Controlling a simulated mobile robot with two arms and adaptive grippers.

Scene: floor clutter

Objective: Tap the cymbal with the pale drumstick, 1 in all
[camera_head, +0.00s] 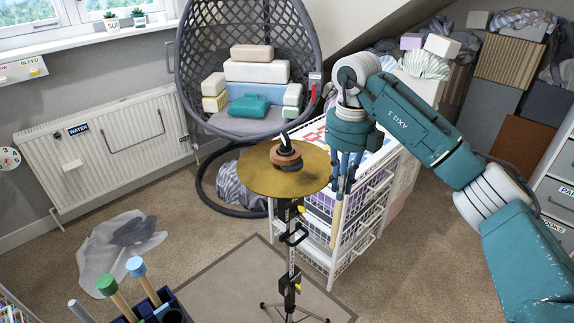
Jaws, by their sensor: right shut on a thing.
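The gold cymbal (258,180) lies level on top of a black stand (291,250), with a brown felt and a dark wing nut at its centre. My right gripper (344,184) points down just right of the cymbal's edge in the head view. It is shut on the pale drumstick (338,219), which hangs roughly upright below the fingers. The fingers hide its upper part. The stick appears beside the cymbal; I cannot tell its exact distance from the rim. My left gripper is not in view.
A white wire-basket drawer unit (374,218) stands right behind the stick. A hanging wicker chair (247,55) with stacked blocks is behind the cymbal. A dark holder (160,303) with colour-tipped sticks stands front left.

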